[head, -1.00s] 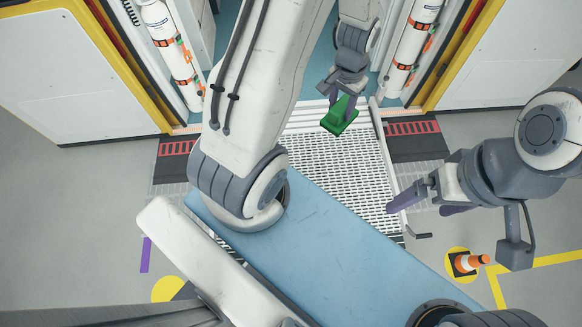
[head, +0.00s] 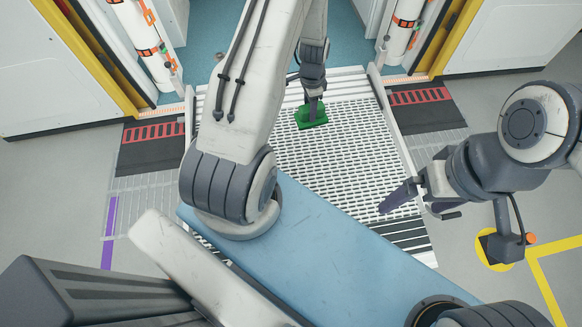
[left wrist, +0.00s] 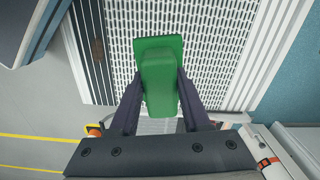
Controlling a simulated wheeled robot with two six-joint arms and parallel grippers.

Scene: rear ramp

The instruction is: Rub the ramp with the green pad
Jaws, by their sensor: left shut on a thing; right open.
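The green pad (head: 311,117) is held in my left gripper (head: 312,100), over the upper part of the ramp. In the left wrist view the pad (left wrist: 160,75) has a flat plate and a raised grip, with the purple fingers (left wrist: 160,100) shut on both sides of the grip. The pad appears to lie flat against or just above the ramp; I cannot tell if it touches. The ramp (head: 345,160) is a pale perforated metal panel with striped bands at its ends. My right gripper (head: 415,200) is open and empty over the ramp's lower right side.
White cylinders (head: 140,45) stand in the doorway on both sides. Dark mats with red strips (head: 425,97) flank the ramp. Grey floor lies open on both sides.

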